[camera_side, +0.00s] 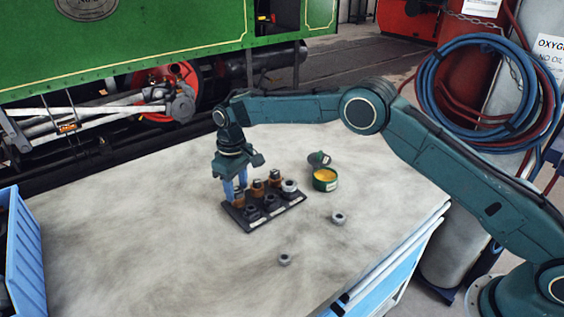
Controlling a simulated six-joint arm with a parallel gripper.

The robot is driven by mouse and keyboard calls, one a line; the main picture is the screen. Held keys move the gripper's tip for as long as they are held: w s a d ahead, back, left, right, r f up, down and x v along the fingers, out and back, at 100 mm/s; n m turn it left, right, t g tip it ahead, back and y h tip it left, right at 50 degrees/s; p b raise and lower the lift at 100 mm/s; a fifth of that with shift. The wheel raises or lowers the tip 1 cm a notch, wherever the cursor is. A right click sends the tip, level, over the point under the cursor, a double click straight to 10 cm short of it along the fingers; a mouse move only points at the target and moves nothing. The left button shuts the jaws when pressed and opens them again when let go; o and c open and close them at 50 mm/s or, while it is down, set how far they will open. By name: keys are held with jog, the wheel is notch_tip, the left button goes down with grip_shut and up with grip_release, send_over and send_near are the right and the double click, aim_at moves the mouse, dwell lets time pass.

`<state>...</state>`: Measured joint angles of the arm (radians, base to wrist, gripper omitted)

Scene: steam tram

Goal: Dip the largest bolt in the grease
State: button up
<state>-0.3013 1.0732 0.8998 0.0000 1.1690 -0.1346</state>
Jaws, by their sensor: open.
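A dark tray (238,218) on the bench holds several fasteners in two rows. In the back row stand brown-shanked bolts with dark heads, one in the middle (257,188) and one further right (274,179). A third bolt (240,199) stands at the tray's left end, partly hidden by my gripper. Which bolt is largest is hard to tell. My gripper (235,191) points down, open, with its blue fingers around or just beside the left bolt; contact cannot be made out. A green tin of yellow grease (325,176) stands open to the right of the tray.
A dark lid (319,158) lies behind the grease tin. A large pale nut (290,187) sits at the tray's right end. Loose nuts lie on the bench, one right (338,218) and one in front (285,260). A blue crate (22,255) stands at the left edge.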

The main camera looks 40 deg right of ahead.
aim_at(237, 190)
jog(key=c, duration=0.8)
jog(key=shift+o, duration=0.2)
jog(key=shift+r, duration=1.15)
jog(key=shift+r, duration=2.4)
